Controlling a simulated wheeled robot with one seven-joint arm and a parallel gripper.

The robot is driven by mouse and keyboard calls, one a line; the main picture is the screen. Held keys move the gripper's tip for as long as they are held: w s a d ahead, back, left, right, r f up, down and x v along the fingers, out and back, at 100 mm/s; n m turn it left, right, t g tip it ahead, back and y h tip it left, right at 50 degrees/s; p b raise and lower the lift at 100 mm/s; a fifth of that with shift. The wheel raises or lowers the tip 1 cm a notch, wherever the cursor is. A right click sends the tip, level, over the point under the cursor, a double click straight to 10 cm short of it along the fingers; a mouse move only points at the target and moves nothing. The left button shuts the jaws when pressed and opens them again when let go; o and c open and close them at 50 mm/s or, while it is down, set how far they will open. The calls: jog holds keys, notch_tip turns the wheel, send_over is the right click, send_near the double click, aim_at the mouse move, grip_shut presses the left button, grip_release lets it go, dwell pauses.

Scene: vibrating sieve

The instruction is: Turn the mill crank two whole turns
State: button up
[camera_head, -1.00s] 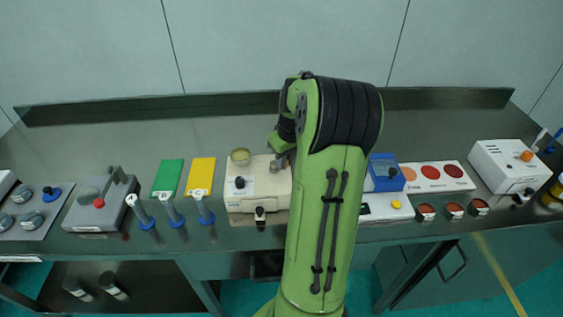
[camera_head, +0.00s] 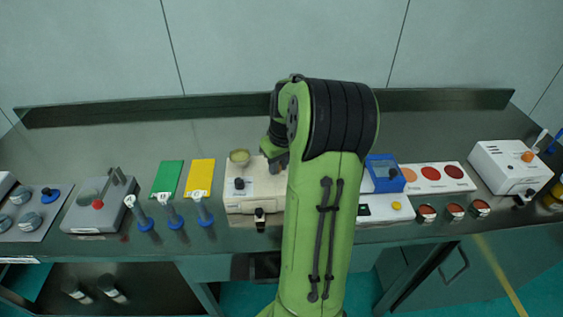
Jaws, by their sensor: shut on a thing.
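The mill (camera_head: 261,186) is a cream box on the bench, left of my arm. It has a round bowl (camera_head: 240,157) at its back left, a black knob on top and a dark part at its front. My gripper (camera_head: 279,163) is low over the back right of the mill's top, shut on the mill crank. The crank and the fingertips are mostly hidden by the gripper and my green arm, so the crank's angle cannot be told.
Green (camera_head: 167,178) and yellow (camera_head: 200,178) plates and several blue-based tubes stand left of the mill. A blue device (camera_head: 383,172) and a white panel with red discs (camera_head: 438,178) lie right of my arm. The back of the bench is clear.

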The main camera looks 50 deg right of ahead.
jog(key=shift+w+a, duration=0.5)
jog(key=shift+w, duration=0.05)
jog(key=shift+w+a+r, duration=0.1)
jog(key=shift+w+a, duration=0.15)
jog(key=shift+w, duration=0.65)
jog(key=shift+w+p, duration=0.45)
jog(key=shift+w, duration=0.25)
